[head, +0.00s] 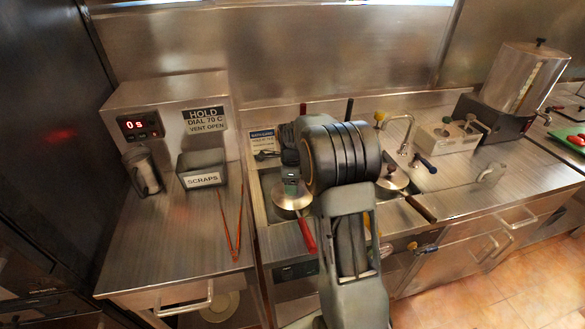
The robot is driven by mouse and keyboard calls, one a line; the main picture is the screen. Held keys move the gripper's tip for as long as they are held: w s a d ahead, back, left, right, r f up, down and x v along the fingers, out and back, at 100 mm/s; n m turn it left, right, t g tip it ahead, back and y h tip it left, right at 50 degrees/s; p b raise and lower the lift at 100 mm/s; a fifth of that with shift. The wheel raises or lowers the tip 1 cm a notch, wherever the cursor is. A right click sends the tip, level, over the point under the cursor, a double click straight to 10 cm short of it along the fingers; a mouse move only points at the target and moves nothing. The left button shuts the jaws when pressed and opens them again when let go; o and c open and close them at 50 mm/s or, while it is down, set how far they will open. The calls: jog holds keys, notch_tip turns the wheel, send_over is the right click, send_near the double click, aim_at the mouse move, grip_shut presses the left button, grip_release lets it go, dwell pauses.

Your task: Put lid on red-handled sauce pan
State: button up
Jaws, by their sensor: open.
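The red handle of the sauce pan (307,236) points toward the front, left of my arm. A shiny round metal top (291,203), which looks like a lid, shows over the pan's body. I cannot tell whether it is fully seated, as its knob and upper edge are hidden. My gripper (290,187) is at the far end of my arm, just above this round top, open and mostly blocked by my wrist. I cannot tell whether its fingers touch the top.
A dark-handled pan (420,208) with a lid (392,181) sits to the right in the same steel well. Red tongs (231,228) and a scraps bin (203,172) lie on the left counter. A tap (402,128) and grey box (446,138) stand behind right.

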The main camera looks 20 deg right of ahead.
notch_tip(320, 180, up, 20)
jog(key=p, duration=0.5)
jog(key=shift+p, duration=0.35)
dwell(0.5)
jog(key=s+a+f+n+t, duration=0.1)
jog(key=s+a+n, duration=0.4)
jog(key=s+n, duration=0.6)
jog(key=s+a+f+n+t, duration=0.1)
jog(key=s+a+n+t, duration=0.2)
jog(key=s+n, duration=0.8)
jog(key=shift+s+a+f+n+t+b, duration=0.15)
jog(key=shift+a+n+t+b, duration=0.3)
jog(key=shift+a+n, duration=0.6)
